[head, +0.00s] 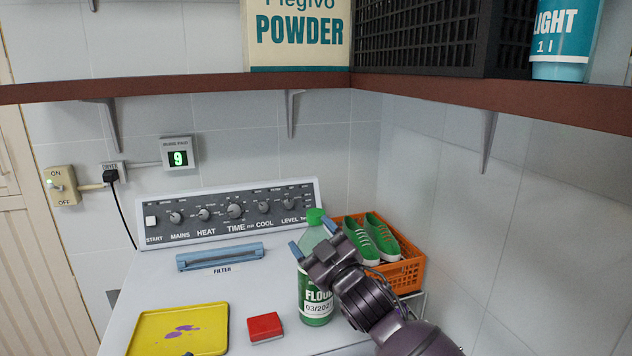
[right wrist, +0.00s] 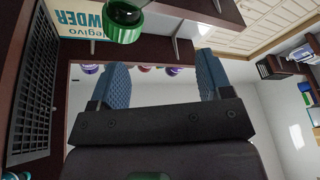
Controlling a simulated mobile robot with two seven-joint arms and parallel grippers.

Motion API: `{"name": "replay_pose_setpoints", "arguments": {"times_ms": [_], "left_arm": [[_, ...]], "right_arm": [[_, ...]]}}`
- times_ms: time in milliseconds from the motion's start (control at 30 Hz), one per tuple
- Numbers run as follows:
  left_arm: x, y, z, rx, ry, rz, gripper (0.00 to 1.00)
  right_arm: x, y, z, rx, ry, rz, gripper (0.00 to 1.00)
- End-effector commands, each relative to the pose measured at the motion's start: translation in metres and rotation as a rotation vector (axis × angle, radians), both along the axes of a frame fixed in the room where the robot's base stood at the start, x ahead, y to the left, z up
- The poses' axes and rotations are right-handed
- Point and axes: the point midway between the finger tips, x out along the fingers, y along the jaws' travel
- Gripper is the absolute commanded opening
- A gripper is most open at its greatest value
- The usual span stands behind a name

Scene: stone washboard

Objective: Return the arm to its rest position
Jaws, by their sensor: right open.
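My right arm enters the head view from the bottom right. Its dark gripper (head: 314,238) has blue fingers spread apart and overlaps the green bottle (head: 316,306) in the picture; I cannot tell the gap between them. The bottle stands upright on the white appliance, with a green cap and a label reading "FLOU", partly hidden by the gripper. In the right wrist view the two blue fingers of the gripper (right wrist: 162,80) are wide apart with nothing between them.
An orange crate (head: 408,277) with green shoes (head: 378,236) stands right of the gripper. A yellow tray (head: 150,338) and red block (head: 265,327) lie on the appliance (head: 185,285). A brown shelf (head: 200,87) runs above, holding a powder box (head: 300,35).

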Motion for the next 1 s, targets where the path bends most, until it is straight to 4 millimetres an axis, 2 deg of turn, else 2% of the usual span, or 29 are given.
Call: {"name": "replay_pose_setpoints", "arguments": {"times_ms": [33,267,467,767,900,1000], "left_arm": [[-0.007,0.004,-0.007,0.002,0.014,0.014,1.00],[-0.036,0.022,-0.032,0.016,0.067,0.074,1.00],[-0.065,0.038,-0.055,0.026,0.120,0.124,1.00],[-0.117,0.059,-0.091,0.024,0.219,0.198,1.00],[-0.144,0.066,-0.108,0.018,0.272,0.229,1.00],[-0.162,0.070,-0.120,0.014,0.308,0.246,1.00]], "right_arm": [[-0.005,-0.016,-0.018,0.026,0.051,-0.025,0.72],[-0.032,-0.081,-0.084,0.126,0.241,-0.131,0.72],[-0.071,-0.137,-0.144,0.201,0.386,-0.230,0.72],[-0.158,-0.220,-0.237,0.264,0.577,-0.408,0.72],[-0.210,-0.252,-0.284,0.261,0.682,-0.498,0.72],[-0.250,-0.267,-0.316,0.253,0.761,-0.550,0.72]]}}
